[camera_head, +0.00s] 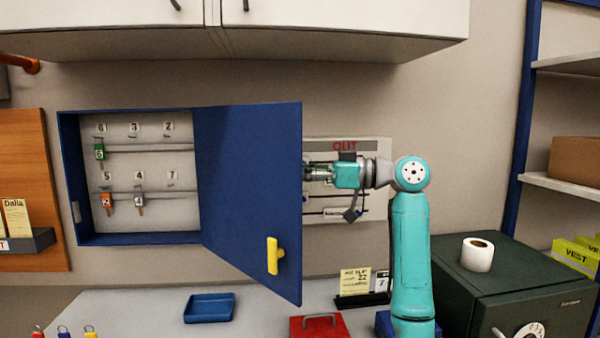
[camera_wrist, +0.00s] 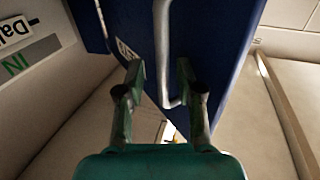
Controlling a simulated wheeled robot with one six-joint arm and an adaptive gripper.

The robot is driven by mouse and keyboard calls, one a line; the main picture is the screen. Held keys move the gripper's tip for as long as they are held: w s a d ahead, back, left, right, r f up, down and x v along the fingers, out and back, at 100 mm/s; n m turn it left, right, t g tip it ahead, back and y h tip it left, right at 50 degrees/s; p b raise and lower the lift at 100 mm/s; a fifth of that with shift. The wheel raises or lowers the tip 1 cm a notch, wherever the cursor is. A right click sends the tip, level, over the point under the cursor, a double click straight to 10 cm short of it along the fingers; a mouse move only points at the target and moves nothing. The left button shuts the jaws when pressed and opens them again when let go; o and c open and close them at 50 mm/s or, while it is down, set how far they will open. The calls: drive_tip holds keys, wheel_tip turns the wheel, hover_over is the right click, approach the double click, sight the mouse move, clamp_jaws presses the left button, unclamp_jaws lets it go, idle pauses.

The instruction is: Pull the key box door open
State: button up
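The key box (camera_head: 66,180) is a blue wall cabinet at the left in the head view. Its blue door (camera_head: 245,190) is swung wide out to the right, showing the numbered hooks and several tagged keys. A yellow piece (camera_head: 273,256) sits low on the door's visible face. My gripper (camera_head: 312,173) is at the door's right edge, partly hidden behind it. In the wrist view my gripper (camera_wrist: 158,82) has its fingers apart. The door's silver bar handle (camera_wrist: 163,50) appears between them; I see no clamping, and contact is unclear. The door also shows there (camera_wrist: 215,50).
White cupboards (camera_head: 330,30) hang above. An OUT board (camera_head: 365,205) is on the wall behind my gripper. Below are a blue tray (camera_head: 209,308), a red case (camera_head: 320,328) and a card stand (camera_head: 362,300). A dark green safe (camera_head: 530,285) with a paper roll (camera_head: 478,255) stands right.

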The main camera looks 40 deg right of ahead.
drive_tip(key=v, duration=1.2)
idle(0.6)
